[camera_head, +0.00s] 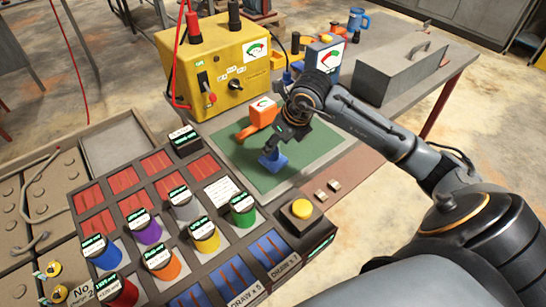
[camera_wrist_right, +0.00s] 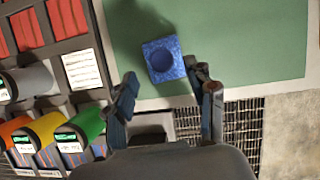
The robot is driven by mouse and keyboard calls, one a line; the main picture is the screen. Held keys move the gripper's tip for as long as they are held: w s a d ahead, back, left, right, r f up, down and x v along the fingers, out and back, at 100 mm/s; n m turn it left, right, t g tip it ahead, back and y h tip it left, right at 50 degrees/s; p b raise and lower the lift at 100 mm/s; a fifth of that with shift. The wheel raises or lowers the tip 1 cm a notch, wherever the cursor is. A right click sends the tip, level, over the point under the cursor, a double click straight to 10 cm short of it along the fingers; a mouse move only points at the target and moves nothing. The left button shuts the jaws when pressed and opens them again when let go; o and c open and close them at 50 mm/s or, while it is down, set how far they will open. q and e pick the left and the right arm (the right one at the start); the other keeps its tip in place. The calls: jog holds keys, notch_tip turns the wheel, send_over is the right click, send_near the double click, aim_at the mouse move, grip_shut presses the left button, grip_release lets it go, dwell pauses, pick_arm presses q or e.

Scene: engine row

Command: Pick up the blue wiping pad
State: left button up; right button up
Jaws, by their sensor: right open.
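The blue wiping pad (camera_head: 273,161) lies on the green mat (camera_head: 312,152) in the head view. My right gripper (camera_head: 284,140) is above the pad in the head view. Its two fingers are spread apart with nothing between them in the right wrist view (camera_wrist_right: 164,95). I cannot tell whether a finger touches the pad's edge. My left gripper is not in view.
A rack with several coloured cylinders (camera_head: 150,233) stands left of the mat. An orange tool (camera_head: 262,115) lies behind the pad. A yellow meter box (camera_head: 228,65) and a grey toolbox (camera_head: 400,68) stand at the back. A yellow button (camera_head: 301,208) sits in front.

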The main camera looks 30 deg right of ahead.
aim_at(273, 156)
jog(key=p+x, duration=0.1)
jog(key=x, duration=0.4)
jog(key=shift+d+p, duration=0.1)
jog(key=shift+p, duration=0.25)
jog(key=shift+w+f, duration=0.15)
jog(key=shift+f, duration=0.05)
grip_shut()
